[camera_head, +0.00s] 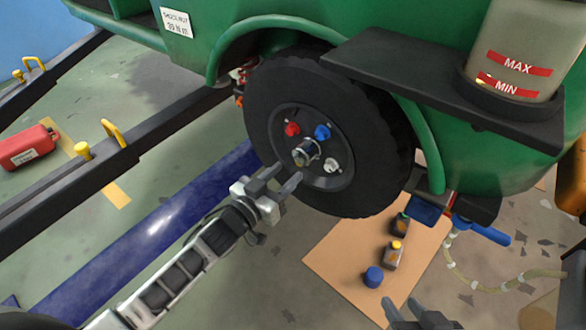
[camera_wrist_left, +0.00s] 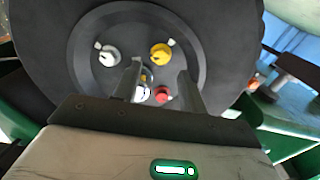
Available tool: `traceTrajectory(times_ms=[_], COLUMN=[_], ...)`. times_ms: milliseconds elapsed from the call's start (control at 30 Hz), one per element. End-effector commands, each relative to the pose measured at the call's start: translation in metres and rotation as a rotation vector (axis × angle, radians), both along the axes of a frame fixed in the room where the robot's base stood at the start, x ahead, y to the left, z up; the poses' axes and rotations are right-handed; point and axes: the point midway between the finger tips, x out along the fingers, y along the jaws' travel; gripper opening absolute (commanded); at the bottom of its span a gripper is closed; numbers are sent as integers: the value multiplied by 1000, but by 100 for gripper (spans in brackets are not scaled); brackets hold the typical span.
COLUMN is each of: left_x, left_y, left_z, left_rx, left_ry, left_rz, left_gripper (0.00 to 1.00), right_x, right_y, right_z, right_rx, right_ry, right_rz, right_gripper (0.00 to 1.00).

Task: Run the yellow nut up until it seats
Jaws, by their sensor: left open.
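The yellow nut (camera_wrist_left: 160,53) sits on the dark wheel (camera_wrist_left: 215,50) in the left wrist view, just beyond the gap between my left fingertips. In the head view I cannot see it; my left gripper (camera_head: 281,177) covers that part of the hub. The left gripper is open and empty, fingers pointing at the wheel; it also shows in the left wrist view (camera_wrist_left: 160,73). A red nut (camera_head: 292,129), a blue nut (camera_head: 322,131) and a grey nut (camera_head: 331,165) surround the metal hub (camera_head: 306,152). My right gripper (camera_head: 402,302) is open and empty at the bottom.
The green body and a black shelf with a MAX/MIN reservoir (camera_head: 515,75) overhang the wheel's right. A cardboard sheet (camera_head: 335,245) with small bottles and a blue cap (camera_head: 374,277) lies below. A blue beam (camera_head: 150,230), dark rails and a red can (camera_head: 28,147) are left.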

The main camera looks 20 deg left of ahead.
Motion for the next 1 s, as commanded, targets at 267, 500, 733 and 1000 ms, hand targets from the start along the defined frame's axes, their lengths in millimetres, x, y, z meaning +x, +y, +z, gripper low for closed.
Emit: traceTrajectory(times_ms=[267,500,733,1000], left_x=[32,36,36,35], left_y=[-12,-13,-13,-13], left_z=[-1,0,0,0], left_rx=[-1,0,0,6], left_ry=[0,1,1,-1], left_rz=[0,0,0,0], left_gripper=[42,42,11,0], right_x=[2,2,2,2], right_y=[3,5,5,4], right_z=[-11,-13,-13,-13], right_rx=[4,3,3,3], right_ry=[16,24,23,22], right_rz=[10,15,16,15], right_gripper=[36,36,36,36])
